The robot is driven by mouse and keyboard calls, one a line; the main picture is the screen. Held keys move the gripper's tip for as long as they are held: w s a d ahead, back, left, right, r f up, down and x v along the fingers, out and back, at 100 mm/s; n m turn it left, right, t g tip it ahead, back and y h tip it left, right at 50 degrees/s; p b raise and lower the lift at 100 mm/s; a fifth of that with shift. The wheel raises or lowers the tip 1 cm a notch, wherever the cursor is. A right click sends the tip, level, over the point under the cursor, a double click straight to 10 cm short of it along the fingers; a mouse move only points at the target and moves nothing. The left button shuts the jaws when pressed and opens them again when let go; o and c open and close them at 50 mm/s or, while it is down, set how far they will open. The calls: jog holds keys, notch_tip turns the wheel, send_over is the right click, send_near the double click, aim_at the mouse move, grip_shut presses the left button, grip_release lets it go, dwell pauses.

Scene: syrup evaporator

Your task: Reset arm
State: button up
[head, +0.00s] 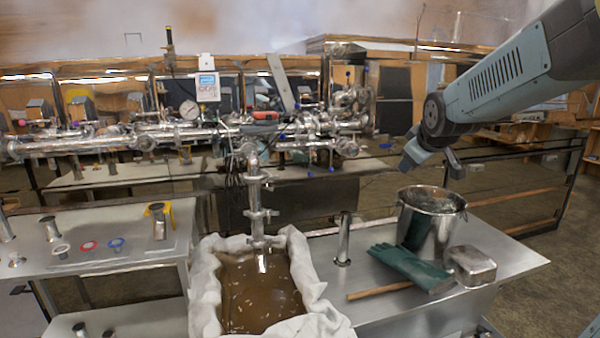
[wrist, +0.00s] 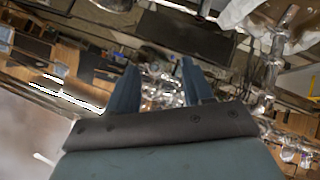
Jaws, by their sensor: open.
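My arm comes in from the upper right of the head view. My gripper (head: 432,160) hangs in the air above the steel pot (head: 432,222) at the back right of the metal table. In the wrist view my gripper's two blue fingers (wrist: 157,88) stand well apart. Nothing shows between them except the distant pipework. The gripper is open and touches nothing that I can see.
A cloth-lined tank (head: 206,285) of brown liquid stands under a steel outlet pipe (head: 255,205). Green gloves (head: 412,268), a metal box (head: 472,265) and a wooden-handled tool (head: 380,291) lie before the pot. Pipework with a gauge (head: 189,110) runs across the back.

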jog(key=s+a+f+m+g, duration=0.1)
jog(key=s+a+m+g, duration=0.1)
jog(key=s, duration=1.1)
jog(key=s+a+f+m+g, duration=0.2)
jog(key=s+m, duration=0.3)
jog(key=s, duration=0.8)
jog(key=shift+s+f+y, duration=0.25)
jog(key=shift+y, duration=0.05)
jog(key=shift+a, duration=0.1)
jog(key=shift+c, duration=0.2)
